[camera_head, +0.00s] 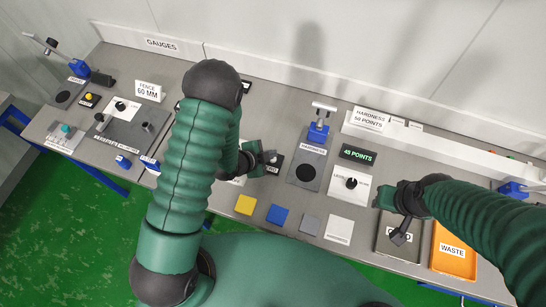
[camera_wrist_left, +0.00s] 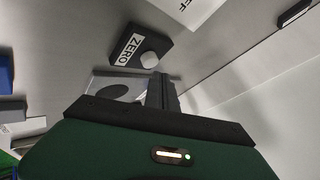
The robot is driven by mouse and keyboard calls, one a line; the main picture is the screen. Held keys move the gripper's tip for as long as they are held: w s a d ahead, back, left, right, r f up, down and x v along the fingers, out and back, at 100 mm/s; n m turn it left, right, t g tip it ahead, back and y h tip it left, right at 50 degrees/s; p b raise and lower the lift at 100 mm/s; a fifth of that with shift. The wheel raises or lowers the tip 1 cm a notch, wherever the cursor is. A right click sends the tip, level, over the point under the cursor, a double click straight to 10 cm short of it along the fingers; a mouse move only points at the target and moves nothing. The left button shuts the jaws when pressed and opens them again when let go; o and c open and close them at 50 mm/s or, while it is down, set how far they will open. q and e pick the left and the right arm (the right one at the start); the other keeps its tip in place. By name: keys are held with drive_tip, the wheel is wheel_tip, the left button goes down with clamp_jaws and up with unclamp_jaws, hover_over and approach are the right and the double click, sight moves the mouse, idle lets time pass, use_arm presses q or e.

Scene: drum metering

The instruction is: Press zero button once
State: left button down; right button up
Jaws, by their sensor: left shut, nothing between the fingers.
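The zero button is a round white knob (camera_wrist_left: 149,60) on a dark box with a white ZERO label (camera_wrist_left: 129,49), seen in the left wrist view. In the head view a small dark box with a white label (camera_head: 275,162) sits beside my left gripper (camera_head: 264,158), which partly hides it. My left gripper is shut and empty; its fingers (camera_wrist_left: 161,90) show just below the knob in the wrist view. I cannot tell whether they touch it. My right gripper (camera_head: 396,222) is over a grey tray at the right, away from the button; its jaw state is unclear.
A hardness stand (camera_head: 306,168) and a 45 POINTS display (camera_head: 358,154) are right of my left gripper. Yellow (camera_head: 245,204), blue and grey blocks lie along the front edge. An orange WASTE tray (camera_head: 454,264) is at the right. A FENCE sign (camera_head: 148,90) stands at the left.

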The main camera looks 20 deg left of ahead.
use_arm(q)
drive_tip(key=shift+f, duration=0.1)
idle(0.7)
drive_tip(key=shift+f+b, duration=0.25)
drive_tip(key=shift+b, duration=0.1)
drive_tip(key=shift+s+f+b, duration=0.1)
drive_tip(key=shift+f+b, duration=0.35)
drive_tip(key=shift+f, duration=0.05)
idle(0.5)
drive_tip(key=shift+r, duration=0.15)
drive_tip(key=shift+r+p, duration=0.7)
drive_tip(key=shift+r, duration=0.05)
wheel_tip(320, 180, up, 5)
drive_tip(key=p, duration=0.4)
drive_tip(key=shift+r, duration=0.1)
idle(0.3)
